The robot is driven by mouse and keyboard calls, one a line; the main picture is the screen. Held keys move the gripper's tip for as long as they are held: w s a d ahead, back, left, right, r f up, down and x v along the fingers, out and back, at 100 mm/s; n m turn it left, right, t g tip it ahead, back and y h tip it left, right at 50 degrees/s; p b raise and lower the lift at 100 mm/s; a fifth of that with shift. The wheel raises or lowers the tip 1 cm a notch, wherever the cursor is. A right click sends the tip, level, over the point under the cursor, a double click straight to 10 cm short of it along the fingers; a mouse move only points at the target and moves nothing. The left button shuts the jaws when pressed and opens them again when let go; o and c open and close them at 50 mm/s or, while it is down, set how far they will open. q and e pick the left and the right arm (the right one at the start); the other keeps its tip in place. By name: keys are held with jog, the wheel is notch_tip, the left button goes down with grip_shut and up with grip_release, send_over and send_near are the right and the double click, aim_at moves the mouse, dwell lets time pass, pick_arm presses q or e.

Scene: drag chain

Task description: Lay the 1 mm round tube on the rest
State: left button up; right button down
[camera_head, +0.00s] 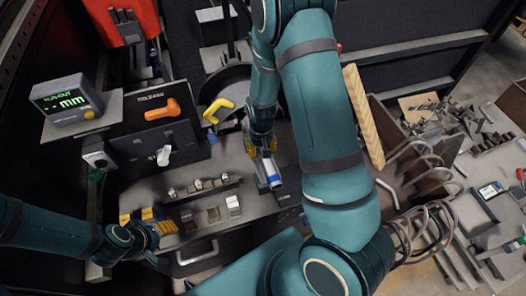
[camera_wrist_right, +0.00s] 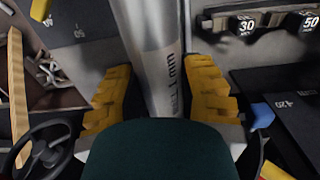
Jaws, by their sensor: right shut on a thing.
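The round tube (camera_wrist_right: 150,50) is a grey metal cylinder with dark print that includes "1 mm" in the right wrist view. In the head view the tube (camera_head: 269,174) shows below my right gripper (camera_head: 262,146), tilted, with a blue band near its lower end. My right gripper also shows in the wrist view (camera_wrist_right: 165,100), its yellow pads on both sides of the tube, shut on it. My left gripper (camera_head: 148,219) is at the lower left with its yellow pads spread, empty. I cannot tell for certain which fixture is the rest.
A rack of small dark blocks (camera_head: 203,187) stands left of the tube. Several small blocks (camera_head: 233,204) lie in front of it. A readout box (camera_head: 66,100) and an orange-handled tool (camera_head: 163,109) are at the left. Metal parts crowd the right side.

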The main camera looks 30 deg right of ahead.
pick_arm(q)
jog(key=shift+f, duration=0.25)
pick_arm(e)
jog(key=shift+f, duration=0.25)
jog(key=c, duration=0.6)
grip_release()
jog(key=shift+o, duration=0.2)
notch_tip(320, 180, up, 12)
pick_arm(q)
jog(key=shift+s, duration=0.1)
pick_arm(e)
jog(key=shift+s, duration=0.15)
